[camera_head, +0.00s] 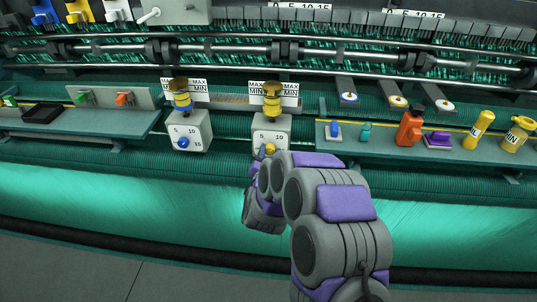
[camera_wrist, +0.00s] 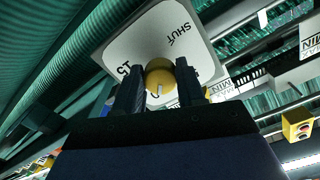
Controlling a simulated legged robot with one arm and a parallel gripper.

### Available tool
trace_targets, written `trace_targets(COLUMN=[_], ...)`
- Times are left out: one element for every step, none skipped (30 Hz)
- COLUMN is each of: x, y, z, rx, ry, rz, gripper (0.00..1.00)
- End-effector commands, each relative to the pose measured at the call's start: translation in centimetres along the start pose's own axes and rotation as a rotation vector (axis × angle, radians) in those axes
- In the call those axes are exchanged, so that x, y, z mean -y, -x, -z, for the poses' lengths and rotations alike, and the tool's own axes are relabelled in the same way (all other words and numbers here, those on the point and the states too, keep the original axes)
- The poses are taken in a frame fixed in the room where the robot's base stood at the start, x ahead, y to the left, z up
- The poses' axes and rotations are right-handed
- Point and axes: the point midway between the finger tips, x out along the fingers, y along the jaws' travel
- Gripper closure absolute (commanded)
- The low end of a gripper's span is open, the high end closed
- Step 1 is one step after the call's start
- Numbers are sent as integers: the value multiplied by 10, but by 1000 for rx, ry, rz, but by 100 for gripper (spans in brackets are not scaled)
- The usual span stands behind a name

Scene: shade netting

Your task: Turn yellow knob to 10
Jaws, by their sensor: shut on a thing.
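The yellow knob (camera_head: 270,148) sits on the front of a light grey dial box (camera_head: 285,130) marked 5 and 10, below a yellow valve-like part. My arm reaches up to it from below. In the wrist view, the yellow knob (camera_wrist: 159,74) is between the two dark fingers of my gripper (camera_wrist: 158,84), which is shut on it. A pale pointer line on the knob faces the lower edge of the picture. Other numbers are hidden by the fingers.
A similar box with a blue knob (camera_head: 183,143) stands to the left. A shelf at right holds an orange bottle (camera_head: 409,129), a purple item (camera_head: 437,140) and yellow containers (camera_head: 479,130). A tray shelf (camera_head: 105,128) is at left. Rails and green netting run behind.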

Motion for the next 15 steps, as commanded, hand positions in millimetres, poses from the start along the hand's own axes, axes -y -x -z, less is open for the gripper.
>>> trace_targets(x=[-1, -1, -1, -1, -1, 0, 0, 0, 0, -1, -1, -1, -1, -1, -1], y=[1, 1, 1, 1, 1, 1, 1, 1, 2, 2, 2, 2, 1, 1, 2], z=[-3, -2, -2, -2, -1, -1, -1, 0, 0, 0, 0, 1, 1, 1, 1], rx=[6, 6, 5, 4, 4, 3, 2, 2, 1, 1, 1, 0, 0, 0, 0], ry=[2, 2, 1, 1, 1, 1, 1, 1, 1, 0, 0, 0, 0, 0, 0], rz=[-2, -2, -2, -2, -1, -1, -1, -1, -1, 0, 0, 0, 0, 0, 0], gripper=[59, 56, 52, 50, 47, 43, 40, 37, 35, 35, 35, 35, 35, 35, 35])
